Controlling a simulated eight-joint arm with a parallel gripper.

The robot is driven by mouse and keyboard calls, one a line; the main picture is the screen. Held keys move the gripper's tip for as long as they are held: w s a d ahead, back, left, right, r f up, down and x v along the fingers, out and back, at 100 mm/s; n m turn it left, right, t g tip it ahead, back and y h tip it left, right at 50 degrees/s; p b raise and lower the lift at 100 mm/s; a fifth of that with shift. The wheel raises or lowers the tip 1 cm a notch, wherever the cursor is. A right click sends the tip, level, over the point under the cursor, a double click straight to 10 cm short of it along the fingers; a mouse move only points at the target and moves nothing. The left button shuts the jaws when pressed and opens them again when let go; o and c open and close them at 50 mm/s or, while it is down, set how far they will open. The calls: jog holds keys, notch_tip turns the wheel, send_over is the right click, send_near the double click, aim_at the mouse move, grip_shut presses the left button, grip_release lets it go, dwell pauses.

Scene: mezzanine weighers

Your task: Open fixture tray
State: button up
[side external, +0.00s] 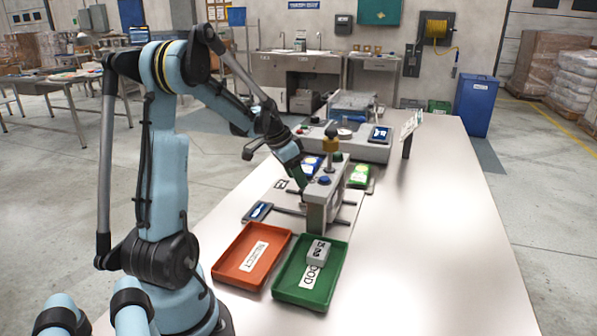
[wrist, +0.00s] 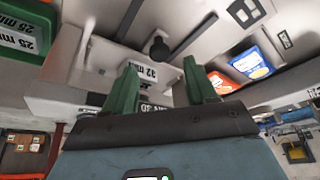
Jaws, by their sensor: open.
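The grey fixture (side external: 325,203) stands on the bench with dark rods sticking out on both sides and a blue knob on top. In the wrist view a pale grey panel (wrist: 110,70) carries a "32 mm" label and a black round knob (wrist: 158,48); I cannot tell for certain whether it is the tray's front. My gripper (side external: 303,174) is beside the upper left of the fixture. In the wrist view its green fingers (wrist: 163,88) are apart with nothing held between them, and the knob lies beyond the gap. Contact is not visible.
An orange tray (side external: 230,263) and a green tray (side external: 291,290) holding a grey block (side external: 318,252) are in front. A small blue-faced device (side external: 258,211) lies left of the fixture. A machine with a screen (side external: 380,134) stands behind. The bench's right side (side external: 430,230) is clear.

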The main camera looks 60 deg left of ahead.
aim_at(300, 191)
jog(key=shift+x, duration=2.05)
grip_shut()
